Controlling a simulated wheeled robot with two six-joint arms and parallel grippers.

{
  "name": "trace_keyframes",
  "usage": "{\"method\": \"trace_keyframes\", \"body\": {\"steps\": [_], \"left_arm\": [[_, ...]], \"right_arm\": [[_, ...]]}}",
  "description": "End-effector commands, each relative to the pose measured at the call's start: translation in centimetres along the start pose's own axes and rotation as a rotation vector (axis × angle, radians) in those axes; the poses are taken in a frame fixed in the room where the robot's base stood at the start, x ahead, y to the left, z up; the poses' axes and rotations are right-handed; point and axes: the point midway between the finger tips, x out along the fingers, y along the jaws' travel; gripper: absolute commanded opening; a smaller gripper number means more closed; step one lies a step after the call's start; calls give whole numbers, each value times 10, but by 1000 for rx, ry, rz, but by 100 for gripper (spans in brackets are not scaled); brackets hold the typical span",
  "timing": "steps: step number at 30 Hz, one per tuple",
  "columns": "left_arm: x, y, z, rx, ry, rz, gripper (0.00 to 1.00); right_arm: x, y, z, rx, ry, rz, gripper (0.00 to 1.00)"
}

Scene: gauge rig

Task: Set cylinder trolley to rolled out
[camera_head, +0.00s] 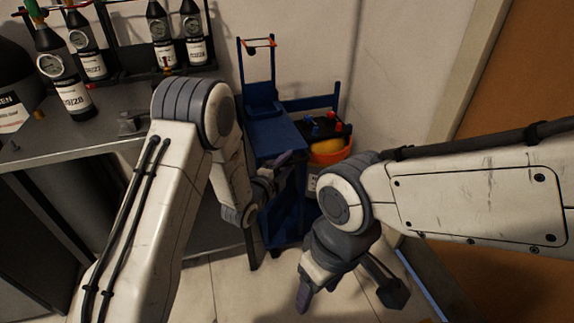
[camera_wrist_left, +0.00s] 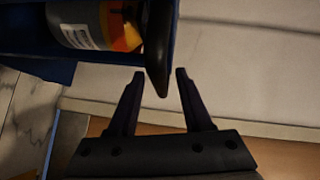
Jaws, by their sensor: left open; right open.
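The blue trolley (camera_head: 277,137) stands against the wall, right of the workbench, with a tall upright frame at its back. My left gripper (camera_head: 279,172) is in front of the trolley, open, partly hidden by its own wrist. In the left wrist view, the left gripper (camera_wrist_left: 160,76) has its fingers apart. The rounded end of a black bar (camera_wrist_left: 157,55) reaches toward the gap between the fingertips; I cannot tell whether it touches a finger. Beside it is a cylindrical body with a white label (camera_wrist_left: 78,27). My right gripper (camera_head: 348,290) is open and empty, low and right of the trolley.
Several dark bottles with gauges (camera_head: 72,92) stand on the grey workbench (camera_head: 100,137) at left. An orange-rimmed container (camera_head: 333,154) is right of the trolley, below a black panel with red and blue knobs (camera_head: 320,127). Tiled floor shows in front.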

Motion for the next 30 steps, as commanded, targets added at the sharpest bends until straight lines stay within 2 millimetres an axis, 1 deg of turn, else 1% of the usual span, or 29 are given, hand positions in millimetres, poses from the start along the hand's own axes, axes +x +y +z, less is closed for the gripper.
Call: {"method": "trace_keyframes", "body": {"steps": [8, 9, 10, 11, 12, 13, 30], "left_arm": [[2, 0, 0, 0, 0, 1, 50], [2, 0, 0, 0, 0, 0, 42], [2, 0, 0, 0, 0, 1, 30], [2, 0, 0, 0, 0, 0, 19], [2, 0, 0, 0, 0, 0, 4], [2, 0, 0, 0, 0, 1, 0], [2, 0, 1, -1, -1, 1, 0]], "right_arm": [[0, 0, 0, 0, 0, 0, 62], [0, 0, 0, 0, 0, 0, 62], [0, 0, 0, 0, 0, 0, 62], [0, 0, 0, 0, 0, 0, 62], [0, 0, 0, 0, 0, 0, 62], [0, 0, 0, 0, 0, 0, 62], [0, 0, 0, 0, 0, 0, 62]]}}
